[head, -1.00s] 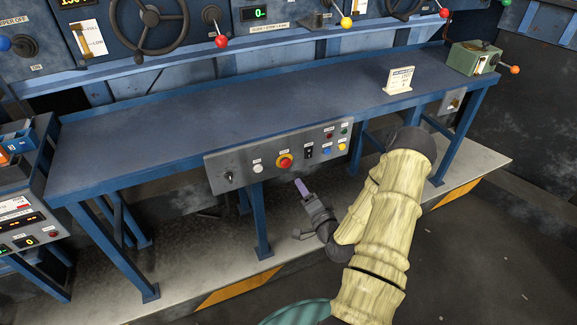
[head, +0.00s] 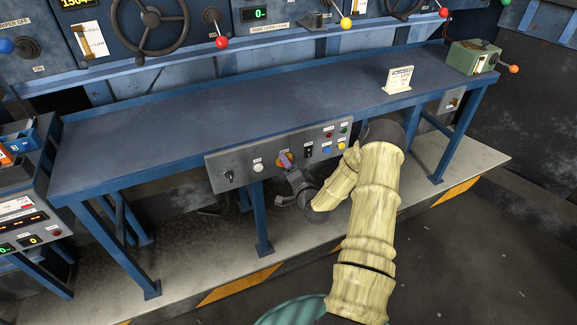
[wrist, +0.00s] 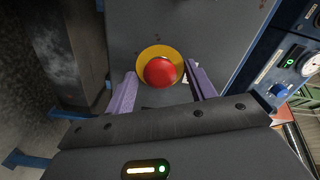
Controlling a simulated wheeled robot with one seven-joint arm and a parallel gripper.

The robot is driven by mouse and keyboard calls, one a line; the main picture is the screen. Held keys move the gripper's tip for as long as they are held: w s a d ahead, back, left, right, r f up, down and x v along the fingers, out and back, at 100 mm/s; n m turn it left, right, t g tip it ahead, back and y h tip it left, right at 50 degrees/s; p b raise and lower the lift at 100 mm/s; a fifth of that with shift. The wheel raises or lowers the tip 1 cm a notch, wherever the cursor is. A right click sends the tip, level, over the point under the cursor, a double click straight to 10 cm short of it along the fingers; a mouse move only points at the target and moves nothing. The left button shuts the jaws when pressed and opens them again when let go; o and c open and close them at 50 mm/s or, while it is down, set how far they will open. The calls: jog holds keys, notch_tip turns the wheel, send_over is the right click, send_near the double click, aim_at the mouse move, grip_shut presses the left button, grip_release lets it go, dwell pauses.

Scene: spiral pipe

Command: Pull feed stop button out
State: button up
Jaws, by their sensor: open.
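The feed stop button (wrist: 160,71) is a red mushroom head on a yellow round collar, set in a grey panel. In the wrist view it sits between my two purple fingers, with a gap visible on each side. My gripper (head: 286,163) is open in front of the panel. In the head view it covers most of the button, leaving some yellow showing. I cannot tell how deep the fingertips reach around the head.
The grey control panel (head: 222,168) hangs on the front edge of the blue bench (head: 240,105). A white button (head: 258,167) is left of the feed stop; a black switch (head: 309,150) and small coloured buttons are right. The bench top is mostly clear.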

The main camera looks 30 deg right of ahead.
grip_shut()
jog(key=shift+s+f, duration=0.1)
jog(key=shift+s, duration=0.3)
grip_release()
jog(key=s+b, duration=0.2)
jog(key=s, duration=1.5)
jog(key=shift+s+a+b, duration=0.2)
jog(key=shift+a+b, duration=0.1)
jog(key=shift+b, duration=0.1)
